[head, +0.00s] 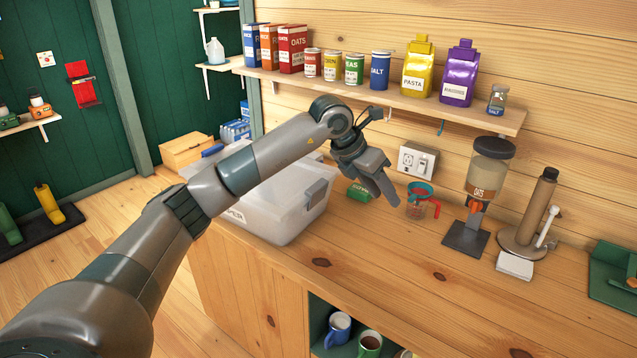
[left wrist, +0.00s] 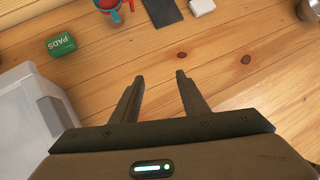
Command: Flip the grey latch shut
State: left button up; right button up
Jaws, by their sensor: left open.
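The grey latch (head: 316,192) is a flat flap at the right end of a translucent plastic bin (head: 266,222) on the wooden counter. From here I cannot tell whether it is fastened. My left gripper (head: 386,194) is to the right of the latch, apart from it, with its fingers pointing down over the counter. In the left wrist view the gripper (left wrist: 160,76) has its two fingers apart with only bare counter between them. My right gripper is not in view.
A red-handled cup (head: 423,206), a dispenser (head: 486,185) and a paper-roll stand (head: 532,215) stand right of my gripper. A shelf (head: 390,97) with groceries runs above. The front counter is clear.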

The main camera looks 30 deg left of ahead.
pick_arm(q)
jog(key=a+r+n+y, duration=0.1)
jog(key=a+r+y, duration=0.1)
jog(key=a, duration=0.4)
jog(key=a+r+n+y, duration=0.1)
jog(key=a+r+y, duration=0.1)
jog(key=a, duration=0.4)
jog(key=s+a+r+n+y, duration=0.1)
jog(key=a+r+y, duration=0.1)
jog(key=a+r, duration=0.2)
jog(key=shift+a+g+y, duration=0.3)
jog(key=shift+a, duration=0.6)
jog(key=p, duration=0.7)
send_near(317, 186)
jog(key=x, duration=0.7)
jog(key=shift+w, duration=0.15)
jog(key=shift+w+a+f, duration=0.15)
jog(key=shift+w+f, duration=0.05)
jog(key=shift+f, duration=0.25)
jog(key=shift+c, duration=0.6)
